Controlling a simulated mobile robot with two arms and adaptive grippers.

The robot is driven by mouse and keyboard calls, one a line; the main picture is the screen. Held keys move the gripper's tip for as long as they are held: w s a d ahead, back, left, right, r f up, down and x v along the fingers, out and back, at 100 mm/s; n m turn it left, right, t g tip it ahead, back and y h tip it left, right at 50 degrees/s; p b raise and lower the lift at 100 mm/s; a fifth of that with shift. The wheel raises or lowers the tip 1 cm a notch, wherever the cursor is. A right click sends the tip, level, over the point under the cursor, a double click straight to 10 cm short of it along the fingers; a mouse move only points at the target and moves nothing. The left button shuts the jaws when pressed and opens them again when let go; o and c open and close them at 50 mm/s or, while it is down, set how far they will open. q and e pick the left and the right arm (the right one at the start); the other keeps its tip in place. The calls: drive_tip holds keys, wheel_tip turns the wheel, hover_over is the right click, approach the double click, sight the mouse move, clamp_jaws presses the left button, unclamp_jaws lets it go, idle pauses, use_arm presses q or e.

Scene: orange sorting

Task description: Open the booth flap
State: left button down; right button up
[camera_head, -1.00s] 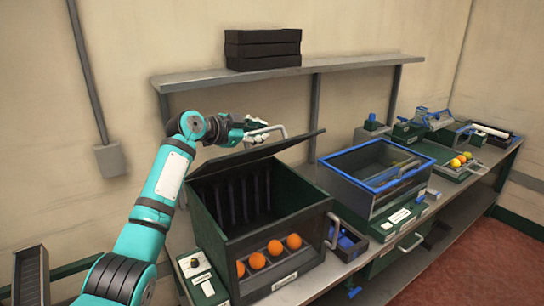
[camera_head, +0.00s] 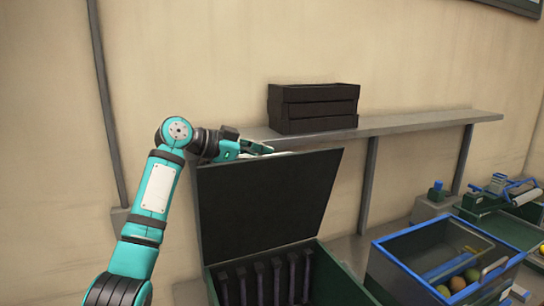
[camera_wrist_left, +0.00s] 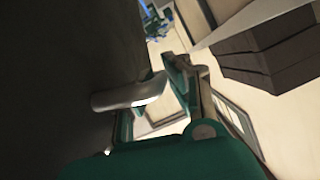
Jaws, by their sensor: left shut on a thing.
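The booth flap (camera_head: 270,205) is a dark panel standing steeply raised at the back of the green booth (camera_head: 345,290), whose inside with several dark upright slats shows below. My left gripper (camera_head: 258,148) is at the flap's top edge, shut on the flap's pale handle, mostly hidden behind the fingers and edge in the head view. In the left wrist view the metal handle (camera_wrist_left: 130,94) reaches from the dark flap (camera_wrist_left: 60,80) to the fingers of my left gripper (camera_wrist_left: 182,88). My right gripper is not in view.
A wall shelf (camera_head: 430,124) with stacked black trays (camera_head: 313,107) is close behind and right of the flap. The trays also show in the left wrist view (camera_wrist_left: 272,62). A blue-rimmed bin (camera_head: 400,262) with fruit stands to the right.

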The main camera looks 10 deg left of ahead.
use_arm(q)
drive_tip(key=shift+w+a+f, duration=0.15)
drive_tip(key=shift+f, duration=0.15)
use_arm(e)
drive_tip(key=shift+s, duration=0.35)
use_arm(q)
drive_tip(key=shift+f, duration=0.1)
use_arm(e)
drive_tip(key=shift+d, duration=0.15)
use_arm(q)
drive_tip(key=c, duration=1.4)
unclamp_jaws()
drive_tip(key=shift+o, duration=0.3)
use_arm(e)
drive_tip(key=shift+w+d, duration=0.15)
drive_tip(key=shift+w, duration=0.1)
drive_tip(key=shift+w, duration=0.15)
use_arm(q)
drive_tip(key=v, duration=1.2)
